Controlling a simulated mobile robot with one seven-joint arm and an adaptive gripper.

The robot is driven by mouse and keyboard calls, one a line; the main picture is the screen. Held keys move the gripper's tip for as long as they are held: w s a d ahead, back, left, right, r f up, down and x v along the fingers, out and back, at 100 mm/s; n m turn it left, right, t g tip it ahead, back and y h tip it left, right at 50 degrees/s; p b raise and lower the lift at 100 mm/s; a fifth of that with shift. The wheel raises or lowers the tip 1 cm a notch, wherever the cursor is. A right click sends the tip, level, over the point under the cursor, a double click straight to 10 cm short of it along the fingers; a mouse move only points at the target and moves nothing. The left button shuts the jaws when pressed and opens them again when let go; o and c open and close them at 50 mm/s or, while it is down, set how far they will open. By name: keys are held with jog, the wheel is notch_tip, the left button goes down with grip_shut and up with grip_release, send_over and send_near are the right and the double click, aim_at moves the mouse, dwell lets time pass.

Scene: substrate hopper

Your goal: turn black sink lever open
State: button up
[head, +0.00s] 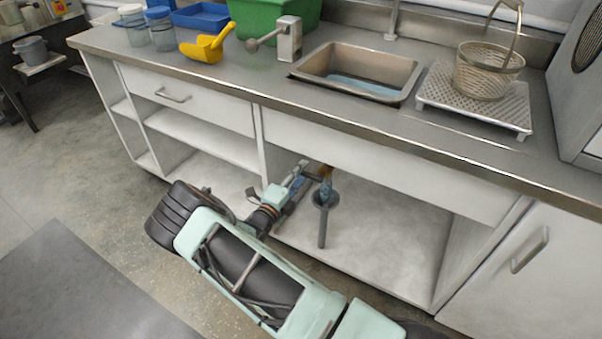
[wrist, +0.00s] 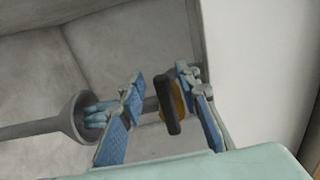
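The black lever (wrist: 167,103) shows in the wrist view as a short dark bar in front of an orange-yellow part (wrist: 180,102). My gripper (wrist: 164,112) is open, with one blue-padded finger to the left of the lever and the other to its right. Gaps show between lever and pads, and I see no contact. In the head view my gripper (head: 306,178) is inside the open cabinet bay under the sink (head: 355,72). The orange-yellow part (head: 326,171) shows there just beyond it; the lever cannot be made out.
A grey flared pipe (head: 323,215) stands beside my gripper; its flared end (wrist: 75,125) shows left in the wrist view, with bluish shapes at its mouth. The white cabinet (head: 390,165) encloses the bay above and at the sides. Its front is open, with bare floor before it.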

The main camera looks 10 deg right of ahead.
jog(key=shift+a, duration=0.1)
jog(key=v, duration=1.2)
